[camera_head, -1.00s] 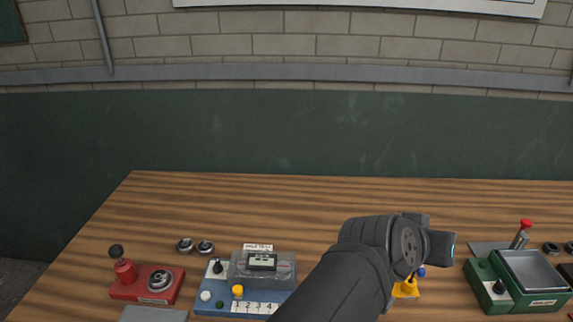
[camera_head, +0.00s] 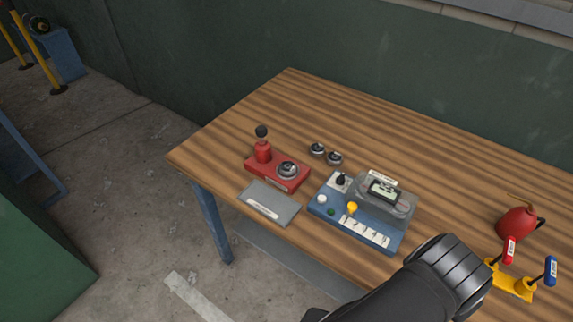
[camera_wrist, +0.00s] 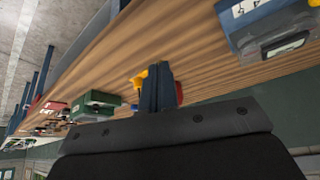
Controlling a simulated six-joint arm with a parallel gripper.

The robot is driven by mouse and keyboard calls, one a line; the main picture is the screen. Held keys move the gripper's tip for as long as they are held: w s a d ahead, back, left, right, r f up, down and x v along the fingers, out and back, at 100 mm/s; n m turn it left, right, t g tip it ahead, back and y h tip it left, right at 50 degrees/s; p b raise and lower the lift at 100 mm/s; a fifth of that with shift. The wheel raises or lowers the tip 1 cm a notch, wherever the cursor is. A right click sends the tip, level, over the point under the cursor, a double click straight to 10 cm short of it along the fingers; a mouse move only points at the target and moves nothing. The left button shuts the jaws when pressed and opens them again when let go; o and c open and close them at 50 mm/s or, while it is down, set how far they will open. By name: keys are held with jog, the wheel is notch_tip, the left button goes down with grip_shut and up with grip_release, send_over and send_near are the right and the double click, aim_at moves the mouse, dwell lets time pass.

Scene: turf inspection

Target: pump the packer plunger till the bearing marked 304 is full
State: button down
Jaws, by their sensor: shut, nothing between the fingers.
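The red packer (camera_head: 272,178) stands at the table's left end. Its plunger (camera_head: 262,133) is upright with a round black knob, and a bearing (camera_head: 287,169) sits on the packer's right part. Two loose bearings, a left one (camera_head: 317,149) and a right one (camera_head: 334,158), lie behind it. I cannot read 304 on any of them. My gripper (camera_wrist: 158,88) is shut and empty in the wrist view, away from the packer. In the head view its fingers are hidden behind my wrist at the lower right.
A grey plate (camera_head: 269,203) lies in front of the packer. A blue tester (camera_head: 355,219) with a clear cover stands between packer and arm. A red bulb-shaped container (camera_head: 517,222) and a yellow stand (camera_head: 512,285) with red and blue handles are at right. Bare wood lies behind.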

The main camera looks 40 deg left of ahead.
jog(key=w+d+r+m+y, duration=0.1)
jog(key=w+r+y, duration=0.1)
jog(key=w+r, duration=0.45)
jog(key=w+d+r+m+y, duration=0.1)
jog(key=w+r+y, duration=0.15)
jog(key=w, duration=0.75)
jog(key=w+a+r+n+g, duration=0.2)
jog(key=w+a+r, duration=0.1)
jog(key=w+a, duration=0.6)
notch_tip(320, 180, up, 3)
jog(key=n+g+h, duration=0.2)
jog(key=n+g, duration=0.1)
jog(key=n, duration=0.2)
send_over(261, 128)
notch_tip(261, 128, down, 14)
